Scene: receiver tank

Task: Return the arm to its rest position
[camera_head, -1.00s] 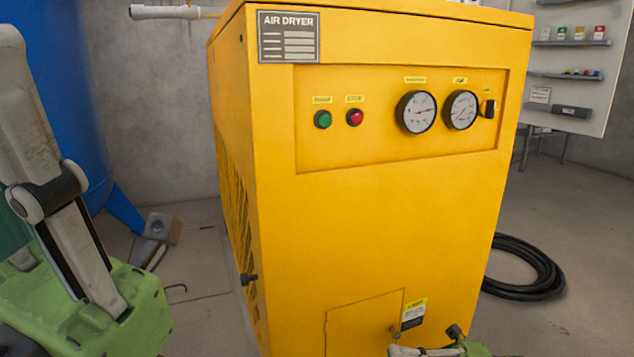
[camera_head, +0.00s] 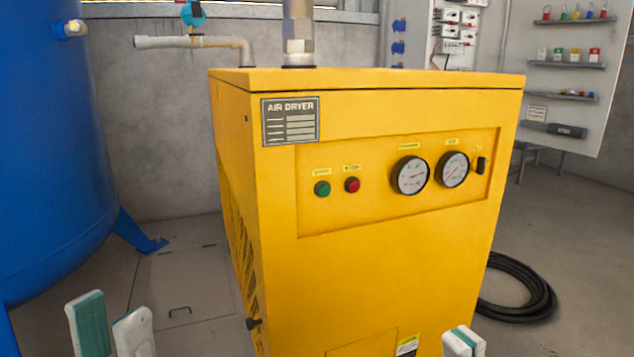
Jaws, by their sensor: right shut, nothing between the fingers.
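The yellow air dryer (camera_head: 380,270) stands in the middle of the head view, with its label, a green button (camera_head: 322,189), a red button (camera_head: 352,185), two round gauges and a small black switch on its front. My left gripper (camera_head: 112,330) shows at the lower left, its two white fingertips apart with nothing seen between them. My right gripper (camera_head: 463,342) shows only as white and teal fingertips at the bottom edge, in front of the dryer's lower right, shut and empty. The rest of both arms is out of view.
A blue tank (camera_head: 45,150) stands at the left. A coiled black hose (camera_head: 515,290) lies on the floor to the right of the dryer. A grey panel with small shelves (camera_head: 565,65) stands at the back right.

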